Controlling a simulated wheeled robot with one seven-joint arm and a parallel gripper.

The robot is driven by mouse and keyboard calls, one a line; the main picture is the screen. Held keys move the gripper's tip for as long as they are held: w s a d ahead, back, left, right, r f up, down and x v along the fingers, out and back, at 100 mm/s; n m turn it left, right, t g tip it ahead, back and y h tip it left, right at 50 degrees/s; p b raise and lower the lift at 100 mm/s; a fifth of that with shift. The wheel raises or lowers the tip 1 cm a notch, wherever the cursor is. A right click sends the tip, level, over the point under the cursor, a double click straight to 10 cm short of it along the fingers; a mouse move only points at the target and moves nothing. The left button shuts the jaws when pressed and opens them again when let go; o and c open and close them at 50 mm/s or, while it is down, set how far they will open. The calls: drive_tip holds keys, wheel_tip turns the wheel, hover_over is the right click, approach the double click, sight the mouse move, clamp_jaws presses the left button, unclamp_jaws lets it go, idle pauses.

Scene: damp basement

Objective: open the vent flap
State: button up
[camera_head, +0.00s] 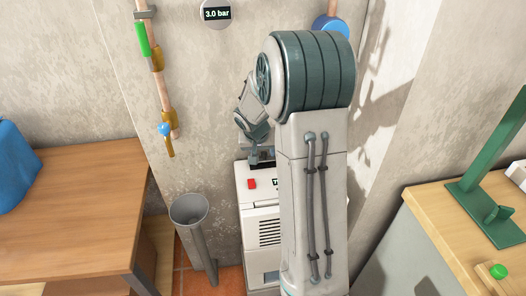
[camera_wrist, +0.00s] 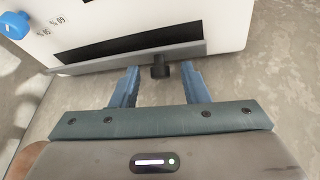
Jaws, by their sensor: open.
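A white appliance (camera_head: 262,225) with a red button and a grille stands on the floor against the wall, partly hidden by my arm. In the wrist view its white panel (camera_wrist: 215,20) carries a long dark slot (camera_wrist: 130,42). The vent flap (camera_wrist: 100,65) is a thin grey strip along that slot, with a short black knob (camera_wrist: 160,70). My gripper (camera_wrist: 162,76) is open, and its two blue fingers stand on either side of the knob. I cannot tell whether they touch it. In the head view my gripper (camera_head: 262,160) is at the appliance's top, mostly hidden.
A blue dial (camera_wrist: 14,25) sits on the panel. A grey tube-shaped bin (camera_head: 190,210) stands left of the appliance. A wooden table (camera_head: 85,195) is at left, and a workbench (camera_head: 440,215) with a green stand (camera_head: 490,175) at right. A pipe (camera_head: 160,90) and gauge (camera_head: 215,14) are on the wall.

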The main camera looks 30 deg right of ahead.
clamp_jaws()
drive_tip(key=shift+w+r+g+p, duration=0.2)
drive_tip(key=shift+r+g+p, duration=0.15)
drive_tip(key=shift+p, duration=0.8)
drive_tip(key=shift+w+d+f+g+y+p, duration=0.1)
drive_tip(key=shift+w+g+y+p, duration=0.15)
drive_tip(key=shift+p, duration=0.55)
unclamp_jaws()
drive_tip(key=shift+s+f, duration=0.1)
